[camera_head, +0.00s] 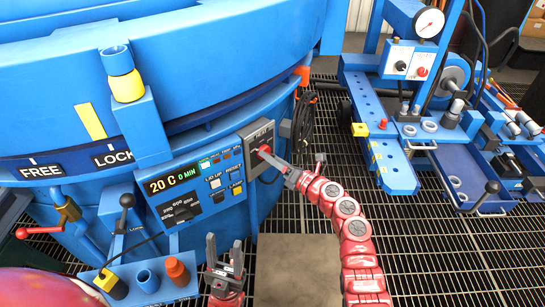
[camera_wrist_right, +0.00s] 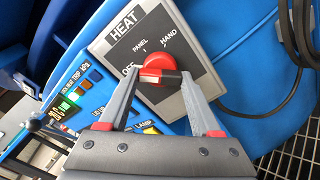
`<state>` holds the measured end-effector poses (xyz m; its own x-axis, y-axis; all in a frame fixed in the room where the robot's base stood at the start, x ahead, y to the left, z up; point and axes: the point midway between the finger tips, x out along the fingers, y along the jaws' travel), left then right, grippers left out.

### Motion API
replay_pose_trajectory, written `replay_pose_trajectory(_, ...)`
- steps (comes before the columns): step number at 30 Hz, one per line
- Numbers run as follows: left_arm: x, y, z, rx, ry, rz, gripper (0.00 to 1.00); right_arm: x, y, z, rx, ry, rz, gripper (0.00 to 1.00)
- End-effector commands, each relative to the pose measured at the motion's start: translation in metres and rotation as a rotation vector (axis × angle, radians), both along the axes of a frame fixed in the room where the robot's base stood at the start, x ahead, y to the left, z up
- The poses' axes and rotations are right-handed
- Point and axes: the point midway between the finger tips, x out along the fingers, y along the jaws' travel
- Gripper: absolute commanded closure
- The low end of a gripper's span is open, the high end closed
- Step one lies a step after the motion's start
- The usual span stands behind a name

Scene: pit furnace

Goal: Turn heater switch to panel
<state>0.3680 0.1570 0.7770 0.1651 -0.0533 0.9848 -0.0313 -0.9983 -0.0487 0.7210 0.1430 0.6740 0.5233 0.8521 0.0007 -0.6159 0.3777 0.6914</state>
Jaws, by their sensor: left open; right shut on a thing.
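The heater switch is a red knob (camera_head: 264,149) on a grey box labelled HEAT (camera_head: 258,135) on the blue furnace's front. In the right wrist view the knob (camera_wrist_right: 158,66) has a bar with a dark end. OFF, PANEL and HAND are printed around it on the grey plate (camera_wrist_right: 120,50). I cannot tell surely which mark the knob points to. My right gripper (camera_head: 271,156) reaches the knob, and its fingers (camera_wrist_right: 160,78) are closed on the two ends of the bar. My left gripper (camera_head: 225,256) is open and empty, low in front of the furnace, away from the switch.
A control panel (camera_head: 192,190) showing 20 C and 0 MIN sits left of the switch. A blue holder (camera_head: 140,288) with an orange cup (camera_head: 177,271) stands near my left gripper. A dark cable (camera_head: 303,120) hangs right of the switch. A blue workbench (camera_head: 385,150) stands at right over grating.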

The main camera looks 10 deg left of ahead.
Motion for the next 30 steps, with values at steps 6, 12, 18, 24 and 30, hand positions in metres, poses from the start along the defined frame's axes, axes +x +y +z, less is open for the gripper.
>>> replay_pose_trajectory(6, 0.000, 0.000, 0.023, 0.000, 0.000, 0.000, 0.50, 0.000, 0.000, 0.004, 0.075, 0.129, -0.001, 0.91)
replay_pose_trajectory(12, 0.000, 0.000, 0.043, 0.000, 0.000, 0.000, 0.50, 0.000, 0.000, 0.005, 0.169, 0.281, -0.001, 0.91)
replay_pose_trajectory(18, 0.000, 0.000, 0.060, 0.000, 0.000, 0.000, 0.50, -0.001, 0.000, 0.004, 0.260, 0.430, 0.001, 0.91)
replay_pose_trajectory(24, 0.000, 0.000, 0.073, 0.000, 0.000, 0.000, 0.50, -0.001, 0.000, 0.003, 0.336, 0.552, 0.000, 0.91)
replay_pose_trajectory(30, 0.000, 0.000, 0.081, 0.000, 0.000, 0.000, 0.50, 0.000, 0.000, 0.002, 0.388, 0.635, -0.001, 0.91)
